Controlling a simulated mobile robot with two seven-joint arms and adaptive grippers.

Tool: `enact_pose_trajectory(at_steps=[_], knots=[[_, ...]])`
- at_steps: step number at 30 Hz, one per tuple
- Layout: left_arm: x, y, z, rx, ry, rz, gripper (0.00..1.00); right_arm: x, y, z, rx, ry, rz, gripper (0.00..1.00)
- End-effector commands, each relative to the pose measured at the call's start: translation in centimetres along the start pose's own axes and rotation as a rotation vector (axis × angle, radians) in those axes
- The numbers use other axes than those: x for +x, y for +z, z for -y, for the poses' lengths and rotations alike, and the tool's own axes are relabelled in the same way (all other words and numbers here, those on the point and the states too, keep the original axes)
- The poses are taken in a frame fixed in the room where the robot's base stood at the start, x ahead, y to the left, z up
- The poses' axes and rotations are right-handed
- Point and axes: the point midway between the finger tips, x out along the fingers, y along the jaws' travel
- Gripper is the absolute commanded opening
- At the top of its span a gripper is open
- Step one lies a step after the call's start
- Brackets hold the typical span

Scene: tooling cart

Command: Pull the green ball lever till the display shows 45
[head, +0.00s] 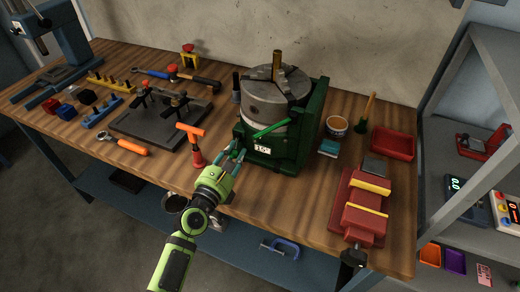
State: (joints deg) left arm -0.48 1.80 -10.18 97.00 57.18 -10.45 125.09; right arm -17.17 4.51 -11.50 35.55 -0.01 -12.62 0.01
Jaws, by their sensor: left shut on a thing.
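A green machine (312,125) stands near the middle of the wooden bench and carries a grey round chuck (266,98). Its small white display (262,149) on the front appears to read 15. A bright green lever (271,129) crosses the front of the chuck and slopes down to the left. My left gripper (238,143) is at the lever's lower left end, just left of the display, and is shut on it. The ball itself is hidden or too small to make out between the fingers. My right gripper is not in view.
A dark fixture plate (150,128) lies farther left. A red vise (361,208) is at the right, with a red tray (393,144) behind it. A grey shelf unit (440,150) borders the bench's right side.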

Motion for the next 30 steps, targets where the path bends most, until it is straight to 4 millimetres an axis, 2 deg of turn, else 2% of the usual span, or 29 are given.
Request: enact_pose_trajectory(at_steps=[1, 6, 16, 24, 30], knots=[[0.1, -0.2, 0.9, -0.005, -0.028, -0.007, 0.00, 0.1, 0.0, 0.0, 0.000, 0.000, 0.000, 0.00], [-0.1, -0.1, 0.1, -0.006, -0.028, -0.006, 0.00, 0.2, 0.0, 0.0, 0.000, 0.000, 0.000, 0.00], [-0.2, -0.1, -0.1, -0.001, -0.028, -0.007, 0.00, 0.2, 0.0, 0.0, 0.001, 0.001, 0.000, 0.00], [-0.4, -0.2, -1.8, 0.003, -0.020, -0.006, 0.00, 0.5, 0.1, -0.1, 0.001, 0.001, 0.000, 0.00], [-0.5, -0.1, -2.1, 0.003, -0.014, -0.004, 0.00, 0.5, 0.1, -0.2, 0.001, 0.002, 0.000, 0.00]])
